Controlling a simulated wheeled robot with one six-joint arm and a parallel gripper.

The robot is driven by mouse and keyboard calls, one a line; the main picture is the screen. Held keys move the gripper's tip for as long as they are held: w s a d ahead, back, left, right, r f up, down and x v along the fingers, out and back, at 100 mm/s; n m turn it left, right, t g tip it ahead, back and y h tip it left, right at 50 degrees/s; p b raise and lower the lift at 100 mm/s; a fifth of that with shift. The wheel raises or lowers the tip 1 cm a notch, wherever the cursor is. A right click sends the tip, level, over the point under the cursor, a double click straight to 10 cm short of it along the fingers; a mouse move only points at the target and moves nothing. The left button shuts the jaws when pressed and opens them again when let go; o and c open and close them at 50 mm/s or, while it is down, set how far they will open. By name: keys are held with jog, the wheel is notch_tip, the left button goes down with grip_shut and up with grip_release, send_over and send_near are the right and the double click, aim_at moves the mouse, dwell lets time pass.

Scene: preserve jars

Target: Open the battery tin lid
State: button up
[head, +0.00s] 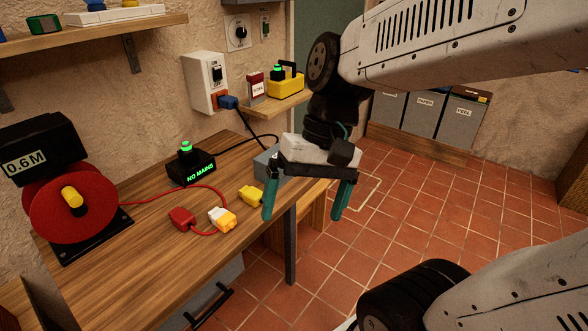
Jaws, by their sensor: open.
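My gripper (303,214) hangs over the right end of the wooden workbench (155,235), its two teal fingers pointing down, spread apart and empty. A grey box (264,163) on the bench is partly hidden behind my gripper. It may be the battery tin, but I cannot tell, and its lid cannot be made out. The left finger shows just right of a yellow connector (250,195) on the bench. The right finger is beyond the bench edge, over the floor.
A red cable reel (98,215), a black unit reading "NO MAINS" (190,168), a red plug (182,219) and an orange-white connector (222,219) occupy the bench. A small shelf (278,107) holds a yellow case (285,82). Tiled floor (400,240) is open at right; grey bins (425,113) stand behind.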

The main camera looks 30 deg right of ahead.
jog(key=w+d+f+m+t+y, duration=0.3)
jog(key=w+f+m+t+y, duration=0.15)
jog(key=w+m, duration=0.4)
jog(key=w+d+f+m+t+y, duration=0.3)
jog(key=w+m+y, duration=0.3)
jog(key=w, duration=0.5)
jog(key=w+d+f+m+t+h, duration=0.3)
jog(key=d+f+m+t+h, duration=0.15)
jog(key=d+f+m, duration=0.4)
jog(key=w+d+f+m+t+h, duration=0.35)
jog(key=d+f+m+t, duration=0.2)
jog(key=d, duration=0.55)
jog(key=shift+t, duration=0.25)
jog(key=x, duration=0.6)
jog(key=shift+w+a+r, duration=0.2)
jog(key=shift+w+a, duration=0.1)
jog(key=shift+a, duration=0.1)
jog(key=c, duration=1.1)
jog(key=shift+r, duration=0.1)
